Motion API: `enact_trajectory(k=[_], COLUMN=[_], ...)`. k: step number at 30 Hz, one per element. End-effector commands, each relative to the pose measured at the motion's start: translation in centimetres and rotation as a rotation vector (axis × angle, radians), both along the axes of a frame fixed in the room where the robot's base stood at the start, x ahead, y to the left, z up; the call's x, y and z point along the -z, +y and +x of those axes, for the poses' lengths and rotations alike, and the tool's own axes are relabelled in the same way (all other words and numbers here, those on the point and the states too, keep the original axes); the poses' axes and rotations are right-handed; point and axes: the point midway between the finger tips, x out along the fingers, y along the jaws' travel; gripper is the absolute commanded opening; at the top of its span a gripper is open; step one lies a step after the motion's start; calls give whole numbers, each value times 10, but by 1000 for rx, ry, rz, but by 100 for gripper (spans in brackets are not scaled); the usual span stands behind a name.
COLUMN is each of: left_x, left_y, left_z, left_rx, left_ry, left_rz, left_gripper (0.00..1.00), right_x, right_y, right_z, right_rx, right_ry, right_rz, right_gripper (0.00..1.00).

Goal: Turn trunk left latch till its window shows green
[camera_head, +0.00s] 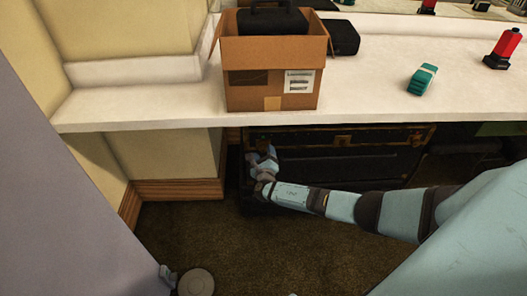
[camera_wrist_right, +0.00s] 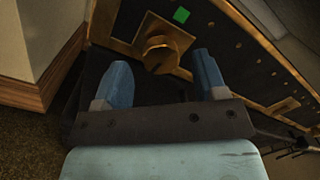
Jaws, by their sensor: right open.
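The dark trunk (camera_head: 350,166) with brass trim stands under the counter, its front facing me. Its left latch, a brass knob (camera_wrist_right: 161,54) on a brass plate, shows in the right wrist view. A small window (camera_wrist_right: 181,15) beside the latch shows green. My right gripper (camera_head: 262,163) is at the left part of the trunk front, over the latch. In the wrist view its two blue fingers (camera_wrist_right: 165,80) are apart, with the knob ahead of the gap between them; I cannot tell whether they touch it. My left gripper is not in view.
A white counter (camera_head: 385,95) overhangs the trunk. On it stand an open cardboard box (camera_head: 252,92), a teal object (camera_head: 422,79) and a red-and-black object (camera_head: 504,48). A wall with wooden skirting (camera_head: 180,189) stands left of the trunk. The brown carpet (camera_head: 240,235) in front is mostly clear.

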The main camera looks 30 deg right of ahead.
Motion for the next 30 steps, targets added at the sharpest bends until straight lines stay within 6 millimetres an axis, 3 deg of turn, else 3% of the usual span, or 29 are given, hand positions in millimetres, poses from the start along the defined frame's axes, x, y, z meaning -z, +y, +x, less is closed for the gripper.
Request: enact_trajectory(k=[9, 15, 21, 30], left_x=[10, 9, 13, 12], left_y=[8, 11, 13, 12], left_z=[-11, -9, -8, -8], left_rx=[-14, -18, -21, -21], left_ry=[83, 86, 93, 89], left_rz=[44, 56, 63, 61], left_gripper=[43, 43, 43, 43], right_x=[1, 4, 5, 6], right_y=[38, 57, 65, 65], right_z=[-62, -92, -104, -105], right_rx=[-1, 0, 0, 0], right_ry=[3, 2, -1, 0], right_rz=[2, 2, 1, 0], right_gripper=[65, 65, 65, 65])
